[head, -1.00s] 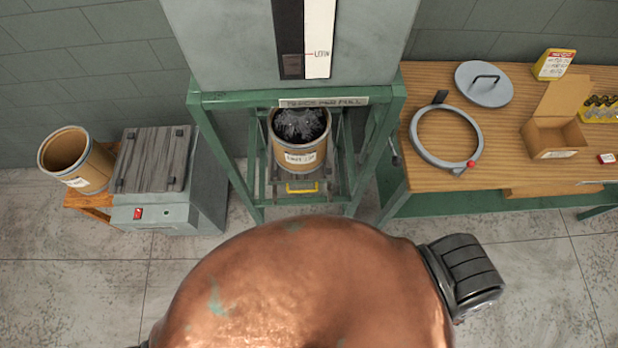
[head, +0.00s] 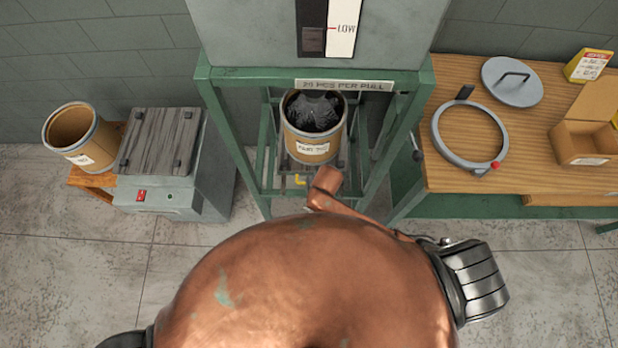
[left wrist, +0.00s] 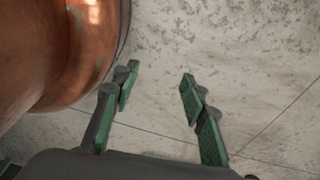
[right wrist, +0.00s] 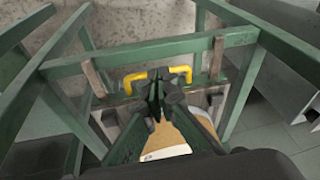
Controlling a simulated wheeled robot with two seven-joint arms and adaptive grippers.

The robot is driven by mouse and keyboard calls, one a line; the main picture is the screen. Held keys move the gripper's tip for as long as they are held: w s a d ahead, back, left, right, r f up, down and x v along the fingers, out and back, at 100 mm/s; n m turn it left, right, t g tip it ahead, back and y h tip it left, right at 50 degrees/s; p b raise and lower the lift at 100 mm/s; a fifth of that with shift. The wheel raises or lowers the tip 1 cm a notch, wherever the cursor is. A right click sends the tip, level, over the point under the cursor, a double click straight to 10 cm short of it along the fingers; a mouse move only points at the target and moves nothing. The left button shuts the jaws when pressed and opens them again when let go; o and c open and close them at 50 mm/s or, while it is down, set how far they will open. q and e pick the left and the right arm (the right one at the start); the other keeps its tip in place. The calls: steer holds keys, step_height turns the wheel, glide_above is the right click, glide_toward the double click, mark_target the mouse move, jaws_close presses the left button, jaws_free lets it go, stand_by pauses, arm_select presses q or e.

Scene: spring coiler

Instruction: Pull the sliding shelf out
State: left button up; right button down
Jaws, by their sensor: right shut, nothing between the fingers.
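The sliding shelf (head: 284,172) is a wooden board low inside a green frame, with a yellow handle (head: 299,180) on its front. A fibre drum (head: 310,140) with dark contents stands on it. In the head view my right arm hides part of the handle. In the right wrist view my right gripper (right wrist: 158,82) is shut and empty, its fingertips over the middle of the yellow handle (right wrist: 182,71); I cannot tell whether they touch it. My left gripper (left wrist: 158,80) is open and empty above the bare floor, away from the shelf.
The green frame's legs (head: 377,165) stand on both sides of the shelf. A workbench (head: 480,160) with a clamp ring (head: 440,140) and a lid (head: 512,82) is at the right. A grey machine (head: 155,195) and an empty drum (head: 80,135) are at the left.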

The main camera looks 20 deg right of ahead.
steer(key=w+m+h, duration=0.2)
steer(key=w, duration=0.3)
arm_select(q)
steer(key=s+f+b, duration=0.2)
steer(key=f+b, duration=0.1)
steer(key=shift+s+a+f, duration=0.1)
steer(key=shift+s+a, duration=0.05)
arm_select(e)
steer(key=a+x, duration=0.1)
steer(key=x, duration=0.8)
steer(key=shift+w+d+f, duration=0.2)
steer(key=shift+w+d, duration=0.05)
steer(key=shift+w, duration=0.25)
